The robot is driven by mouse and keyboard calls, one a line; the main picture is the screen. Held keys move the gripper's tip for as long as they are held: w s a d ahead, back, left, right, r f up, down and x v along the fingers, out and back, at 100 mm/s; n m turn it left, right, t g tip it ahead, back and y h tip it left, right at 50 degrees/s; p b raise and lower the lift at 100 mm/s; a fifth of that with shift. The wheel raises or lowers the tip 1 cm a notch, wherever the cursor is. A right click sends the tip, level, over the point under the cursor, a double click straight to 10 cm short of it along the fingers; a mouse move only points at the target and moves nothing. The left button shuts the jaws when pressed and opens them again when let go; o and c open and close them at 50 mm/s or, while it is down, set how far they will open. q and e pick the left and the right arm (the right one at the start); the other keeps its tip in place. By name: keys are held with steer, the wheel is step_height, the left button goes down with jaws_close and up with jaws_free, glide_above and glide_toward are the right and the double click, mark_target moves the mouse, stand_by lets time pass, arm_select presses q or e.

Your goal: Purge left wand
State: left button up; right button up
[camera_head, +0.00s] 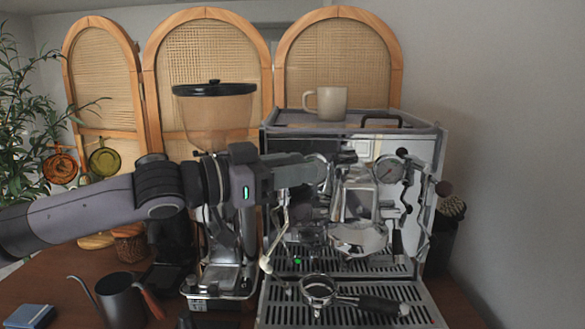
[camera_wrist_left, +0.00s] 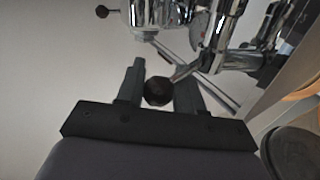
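The espresso machine (camera_head: 345,270) stands on the counter, with the thin metal left wand (camera_head: 277,235) hanging at its left front. My left gripper (camera_head: 305,172) reaches across from the left to the upper left front of the machine. In the left wrist view, a round dark knob (camera_wrist_left: 158,91) on a metal lever sits between the two fingers of my left gripper (camera_wrist_left: 160,88). The fingers are close on both sides of the knob; whether they press on it I cannot tell. In the head view the gripper hides this knob. My right gripper is not in view.
A portafilter (camera_head: 320,291) lies on the drip tray (camera_head: 290,313). A grinder (camera_head: 216,120) stands behind my left arm. A kettle (camera_head: 120,301) and a blue box (camera_head: 30,316) are at lower left. A mug (camera_head: 331,103) stands on the machine.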

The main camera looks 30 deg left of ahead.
arm_select(q)
steer(key=shift+d+f, duration=0.1)
steer(key=shift+c, duration=1)
